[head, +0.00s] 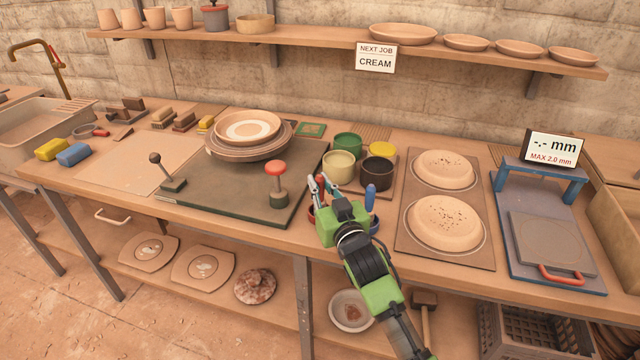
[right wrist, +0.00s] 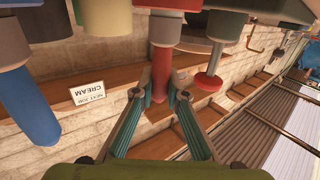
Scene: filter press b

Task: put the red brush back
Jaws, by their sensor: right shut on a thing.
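My right gripper (head: 318,184) is at the cluster of colour pots in the middle of the bench, its fingers closed around the red brush. In the right wrist view, which is upside down, the red brush (right wrist: 162,65) stands between the fingertips (right wrist: 160,95). Its far end is at the red pot (right wrist: 170,4) at the picture's top edge; whether it sits inside the pot I cannot tell. In the head view my gripper hides most of the brush and red pot. A blue brush (head: 370,196) stands upright just right of my gripper. My left gripper is not in view.
Cream (head: 338,166), green (head: 348,143), yellow (head: 382,150) and dark brown (head: 377,171) pots stand close behind. A board with two moulded pieces (head: 486,258) and a blue-framed gauge (head: 540,187) are right.

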